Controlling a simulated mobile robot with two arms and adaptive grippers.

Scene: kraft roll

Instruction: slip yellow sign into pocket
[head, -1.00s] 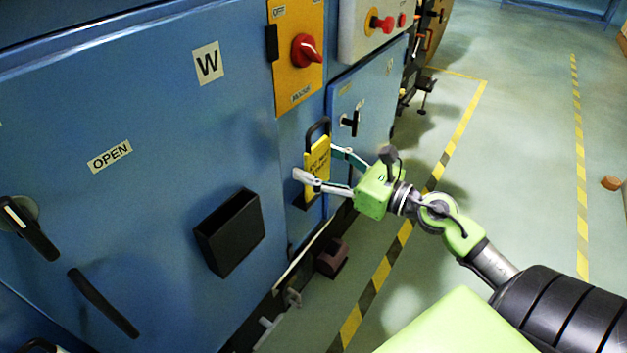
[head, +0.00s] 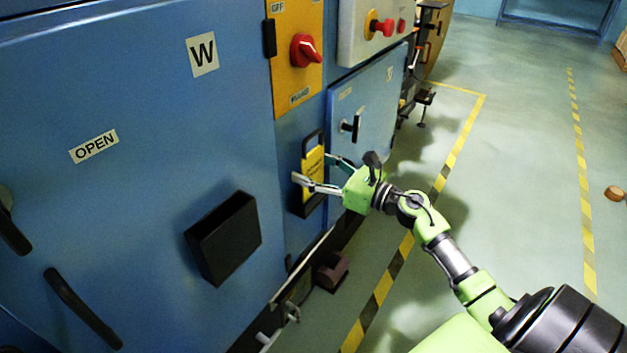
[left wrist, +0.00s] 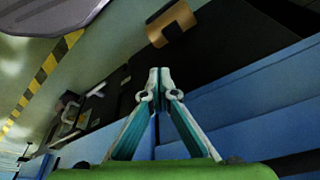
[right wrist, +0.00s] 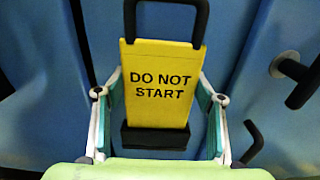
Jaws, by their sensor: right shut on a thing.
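The yellow sign (head: 314,164) has a black handle loop and reads "DO NOT START" in the right wrist view (right wrist: 160,82). My right gripper (head: 317,172) is shut on it, one finger at each side edge, and holds it upright before the blue cabinet. A small black pocket (head: 306,207) on the cabinet lies directly below; it also shows in the right wrist view (right wrist: 155,138). The sign's lower edge meets the pocket's top there; I cannot tell how deep it sits. My left gripper (left wrist: 159,74) is shut with its fingertips together, and shows nothing held.
A larger open black box (head: 224,240) is on the cabinet to the left. A red rotary switch (head: 305,50) on a yellow plate is above the sign. A black door handle (head: 352,125) sticks out to the right. The floor on the right is mostly free.

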